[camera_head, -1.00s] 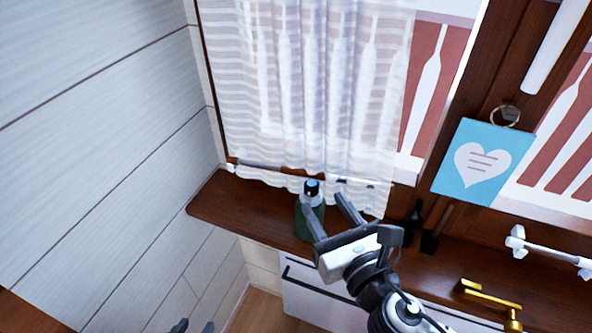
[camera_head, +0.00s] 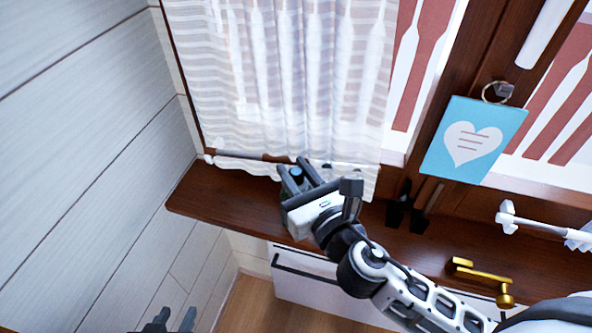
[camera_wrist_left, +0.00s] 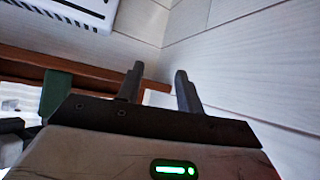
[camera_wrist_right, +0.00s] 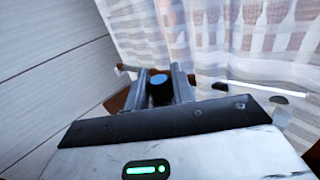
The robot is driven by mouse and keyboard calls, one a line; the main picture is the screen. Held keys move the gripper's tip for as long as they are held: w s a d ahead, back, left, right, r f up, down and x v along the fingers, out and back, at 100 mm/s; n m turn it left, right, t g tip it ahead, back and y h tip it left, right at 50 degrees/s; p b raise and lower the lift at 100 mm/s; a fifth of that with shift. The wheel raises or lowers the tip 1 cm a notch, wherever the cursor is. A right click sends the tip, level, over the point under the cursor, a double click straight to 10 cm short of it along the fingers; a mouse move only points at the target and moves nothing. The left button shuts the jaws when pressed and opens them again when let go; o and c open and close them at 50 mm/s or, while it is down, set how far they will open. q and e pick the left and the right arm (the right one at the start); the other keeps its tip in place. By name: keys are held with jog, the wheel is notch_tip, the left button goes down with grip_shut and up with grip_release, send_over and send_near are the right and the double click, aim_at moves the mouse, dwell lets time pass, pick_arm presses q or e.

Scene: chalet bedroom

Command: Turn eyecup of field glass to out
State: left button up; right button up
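The field glass stands upright on the brown sill, its body mostly hidden behind my right gripper (camera_head: 296,172) in the head view. Its blue-topped dark eyecup (camera_head: 296,174) shows between the right fingertips. In the right wrist view the eyecup (camera_wrist_right: 159,82) fills the space between the two fingers, which look closed in on its sides. The green body (camera_wrist_left: 55,94) shows at the left of the left wrist view. My left gripper (camera_head: 170,320) is low at the bottom of the head view, away from the sill. Its fingers (camera_wrist_left: 158,85) are apart and empty.
A striped white curtain (camera_head: 285,75) hangs just behind the field glass. The sill (camera_head: 215,200) is bare to its left. Dark items (camera_head: 408,212) stand right of my right gripper. A gold handle (camera_head: 480,270) is at lower right. A plank wall (camera_head: 80,130) is at left.

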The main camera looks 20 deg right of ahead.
jog(key=shift+n+y, duration=0.4)
jog(key=shift+y, duration=0.2)
jog(key=shift+n+g+y+p, duration=0.35)
jog(key=shift+n+y, duration=0.25)
jog(key=shift+y, duration=0.3)
jog(key=n+g+y+b, duration=0.1)
jog(key=n+g+y, duration=0.1)
jog(key=n+y, duration=0.1)
jog(key=shift+f+y+b, duration=0.15)
jog(key=shift+y+b, duration=0.15)
jog(key=shift+y, duration=0.3)
jog(key=shift+n+g+y+b, duration=0.8)
jog(key=shift+g+y, duration=0.15)
jog(key=shift+y, duration=0.05)
pick_arm(q)
jog(key=shift+w+d+f+b, duration=0.25)
jog(key=shift+w+f+b, duration=0.1)
jog(key=shift+f, duration=0.2)
pick_arm(e)
jog(key=shift+n+g+y, duration=0.3)
jog(key=shift+g, duration=0.1)
pick_arm(q)
jog(key=shift+s+f, duration=0.1)
jog(key=shift+s, duration=0.05)
jog(key=shift+r, duration=0.2)
pick_arm(e)
jog(key=shift+r, duration=0.2)
jog(key=o, duration=1)
jog(key=shift+c, duration=0.2)
